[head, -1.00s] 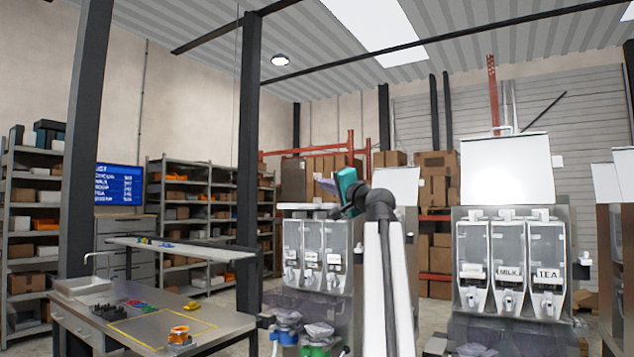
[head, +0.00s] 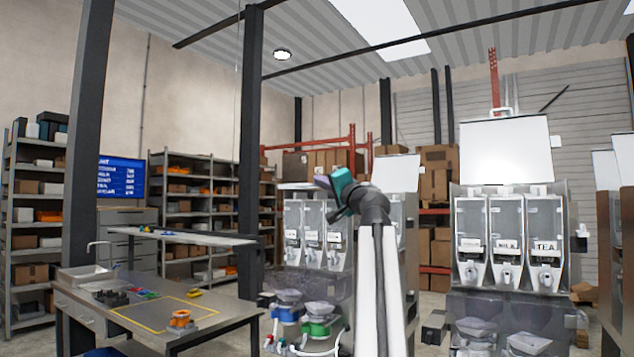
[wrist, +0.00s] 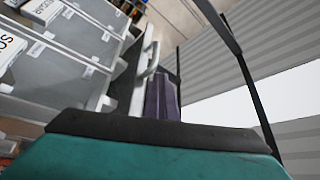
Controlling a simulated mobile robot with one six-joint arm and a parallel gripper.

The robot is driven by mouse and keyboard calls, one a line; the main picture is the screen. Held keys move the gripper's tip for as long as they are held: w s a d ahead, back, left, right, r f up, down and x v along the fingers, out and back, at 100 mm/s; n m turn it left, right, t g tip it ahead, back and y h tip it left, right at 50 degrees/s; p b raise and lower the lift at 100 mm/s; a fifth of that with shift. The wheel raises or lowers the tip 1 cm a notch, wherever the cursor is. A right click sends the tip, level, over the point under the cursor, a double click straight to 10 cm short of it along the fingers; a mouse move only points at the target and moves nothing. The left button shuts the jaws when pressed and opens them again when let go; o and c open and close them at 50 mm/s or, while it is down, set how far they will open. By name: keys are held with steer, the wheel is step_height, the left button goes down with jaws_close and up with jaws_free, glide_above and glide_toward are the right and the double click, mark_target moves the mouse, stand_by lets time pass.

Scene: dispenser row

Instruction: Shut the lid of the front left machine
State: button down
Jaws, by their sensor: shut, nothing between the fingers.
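The front left machine (head: 313,234) stands left of my arm in the head view, with clear canisters in a row. A thin pale slab, seemingly its lid (head: 296,186), lies about level along its top. My gripper (head: 322,181) is shut and empty at the right end of that slab, at about its height. In the wrist view the purple fingers (wrist: 163,98) are close beside a pale edge with a handle (wrist: 149,65), seemingly the lid's. I cannot tell whether they touch. Labelled canisters (wrist: 70,50) fill the upper left there. My arm hides the machine's right side.
Another machine (head: 510,240) stands at the right with its lid (head: 505,160) raised. A further raised panel (head: 398,173) shows behind my arm. A workbench (head: 75,300) is at the left and a dark post (head: 249,150) stands between it and the machines.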

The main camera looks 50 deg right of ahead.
step_height(320, 180, down, 2)
steer(key=shift+d+f, duration=0.1)
step_height(320, 180, up, 6)
steer(key=s+p, duration=0.1)
steer(key=p, duration=0.1)
steer(key=s+d+f+b, duration=0.1)
steer(key=s+f+b, duration=0.1)
steer(key=s+f, duration=0.3)
steer(key=shift+s+d, duration=0.25)
steer(key=shift+s, duration=1.4)
steer(key=shift+r, duration=0.1)
